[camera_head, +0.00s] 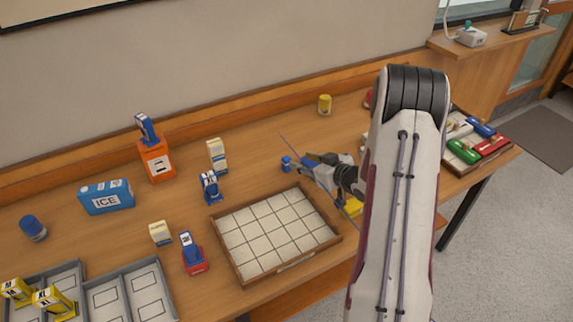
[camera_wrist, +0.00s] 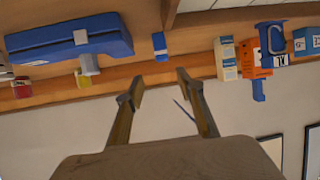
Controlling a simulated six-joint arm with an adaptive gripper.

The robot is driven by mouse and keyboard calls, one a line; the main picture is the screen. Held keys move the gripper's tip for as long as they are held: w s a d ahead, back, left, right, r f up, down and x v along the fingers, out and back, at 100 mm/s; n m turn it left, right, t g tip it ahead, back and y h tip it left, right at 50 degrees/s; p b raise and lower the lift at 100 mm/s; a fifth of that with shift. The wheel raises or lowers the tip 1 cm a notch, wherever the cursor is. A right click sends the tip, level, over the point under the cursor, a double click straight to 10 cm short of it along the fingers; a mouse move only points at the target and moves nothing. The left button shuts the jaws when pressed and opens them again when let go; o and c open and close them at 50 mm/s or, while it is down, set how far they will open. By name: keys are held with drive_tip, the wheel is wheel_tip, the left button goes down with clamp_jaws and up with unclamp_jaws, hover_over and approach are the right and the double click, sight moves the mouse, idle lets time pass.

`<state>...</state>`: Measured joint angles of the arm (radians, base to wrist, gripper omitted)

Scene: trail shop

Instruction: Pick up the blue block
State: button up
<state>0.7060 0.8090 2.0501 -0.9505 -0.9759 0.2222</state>
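The small blue block (camera_head: 287,163) stands on the wooden table, just left of my gripper's fingertips in the head view. In the wrist view the blue block (camera_wrist: 160,47) has a paler band and lies beyond the gap between the fingers. My gripper (camera_head: 302,164) is low over the table and points left toward the block. In the wrist view my gripper (camera_wrist: 160,82) is open, with nothing between its fingers. The block looks apart from both fingertips.
A wooden tray with white tiles (camera_head: 236,262) lies in front. A blue ICE box (camera_head: 107,197), an orange box (camera_head: 156,161) and a cream carton (camera_head: 217,154) stand left. The wrist view shows a large blue object (camera_wrist: 70,42). Table around the block is clear.

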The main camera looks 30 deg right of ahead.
sight(287, 159)
drive_tip(key=shift+s+f, duration=0.2)
drive_tip(key=shift+f, duration=0.35)
drive_tip(key=shift+w, duration=0.1)
drive_tip(key=shift+x, duration=1.25)
drive_tip(key=shift+a, duration=0.1)
drive_tip(key=shift+a+x, duration=0.1)
drive_tip(key=shift+x, duration=1.2)
drive_tip(key=shift+a+x, duration=0.15)
drive_tip(key=shift+x, duration=1.15)
drive_tip(key=shift+r, duration=0.15)
clamp_jaws()
